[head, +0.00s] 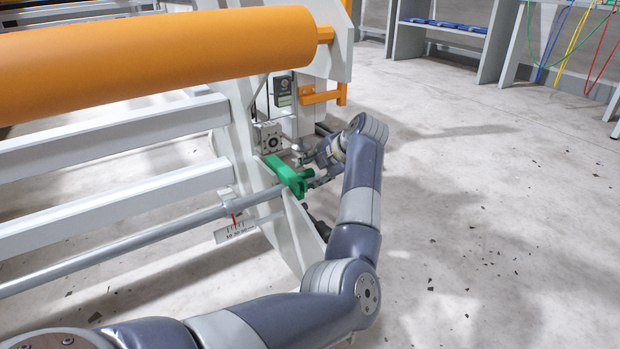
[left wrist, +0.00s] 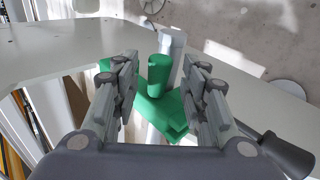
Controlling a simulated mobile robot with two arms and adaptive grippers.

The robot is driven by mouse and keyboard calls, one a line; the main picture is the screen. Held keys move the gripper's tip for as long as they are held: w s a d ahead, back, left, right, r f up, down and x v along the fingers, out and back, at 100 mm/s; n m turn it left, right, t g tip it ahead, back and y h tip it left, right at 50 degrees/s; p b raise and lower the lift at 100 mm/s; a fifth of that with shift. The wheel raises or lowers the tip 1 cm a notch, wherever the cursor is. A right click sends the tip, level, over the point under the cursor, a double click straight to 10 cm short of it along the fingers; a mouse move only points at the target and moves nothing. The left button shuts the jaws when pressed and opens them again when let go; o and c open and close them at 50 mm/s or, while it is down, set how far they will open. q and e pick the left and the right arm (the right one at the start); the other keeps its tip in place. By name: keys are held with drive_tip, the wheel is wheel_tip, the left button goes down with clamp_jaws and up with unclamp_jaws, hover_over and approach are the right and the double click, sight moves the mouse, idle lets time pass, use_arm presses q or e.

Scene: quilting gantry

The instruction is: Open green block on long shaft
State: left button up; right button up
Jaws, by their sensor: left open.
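The green block (head: 284,172) sits at the right end of the long grey shaft (head: 120,245), against the white side plate of the gantry. In the left wrist view the block (left wrist: 165,115) has an upright round green peg (left wrist: 158,76). My left gripper (head: 312,172) is close to the block, on its right side. In the left wrist view my left gripper (left wrist: 160,68) is open, with one finger on each side of the peg and visible gaps to it. Whether the block is open or closed on the shaft is hard to tell. My right gripper is not in view.
A large orange roller (head: 150,65) runs above white crossbars (head: 110,130). The white side plate (head: 240,140) stands behind the block. A dark handle (left wrist: 280,150) is at lower right in the left wrist view. The floor (head: 480,200) to the right is open.

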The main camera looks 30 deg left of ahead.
use_arm(q)
drive_tip(key=shift+w+a+f, duration=0.1)
drive_tip(key=shift+a+f, duration=0.1)
drive_tip(key=shift+a, duration=0.05)
clamp_jaws()
